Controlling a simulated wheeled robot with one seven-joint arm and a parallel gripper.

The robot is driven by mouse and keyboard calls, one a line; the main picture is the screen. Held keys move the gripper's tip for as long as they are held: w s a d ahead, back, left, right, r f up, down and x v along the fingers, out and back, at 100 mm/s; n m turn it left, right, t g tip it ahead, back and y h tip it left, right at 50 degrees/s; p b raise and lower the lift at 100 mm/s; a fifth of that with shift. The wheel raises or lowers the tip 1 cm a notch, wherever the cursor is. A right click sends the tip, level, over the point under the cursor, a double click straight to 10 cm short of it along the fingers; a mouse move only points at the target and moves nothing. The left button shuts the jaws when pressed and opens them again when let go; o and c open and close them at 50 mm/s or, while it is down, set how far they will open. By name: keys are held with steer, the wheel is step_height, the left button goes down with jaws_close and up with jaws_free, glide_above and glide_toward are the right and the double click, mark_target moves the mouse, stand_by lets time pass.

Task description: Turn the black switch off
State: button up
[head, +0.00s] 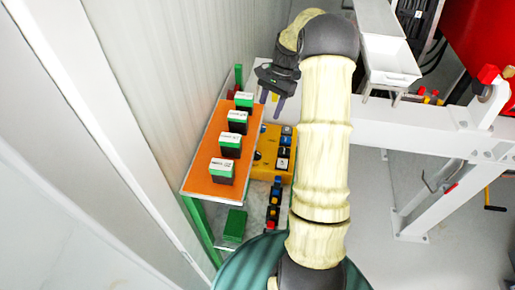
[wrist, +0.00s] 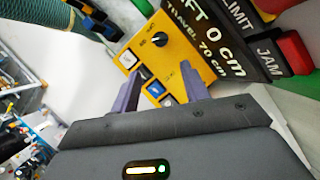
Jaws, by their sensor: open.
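A yellow control box (wrist: 178,45) fills the middle of the wrist view. It carries a round black switch (wrist: 160,39) with a pointer mark; the marking beside it is too small to read. Small square blue and white buttons (wrist: 155,88) sit lower on the same box. In the head view the yellow box (head: 266,142) lies right of the orange shelf, and the black switch (head: 257,155) is partly hidden at the shelf's edge. My gripper (head: 272,106) is open and empty, beyond the box's far end. In the wrist view its two purple fingers (wrist: 163,78) point toward the box, apart from the switch.
A black panel (wrist: 210,22) with white lettering and a red block (wrist: 294,52) adjoin the box. A white beam (head: 420,128) runs to the right. A corrugated wall (head: 165,80) stands left.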

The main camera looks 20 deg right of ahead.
mark_target(257, 154)
steer(key=p+x, duration=0.4)
steer(key=x, duration=1.2)
steer(key=shift+f, duration=0.25)
steer(key=c, duration=0.7)
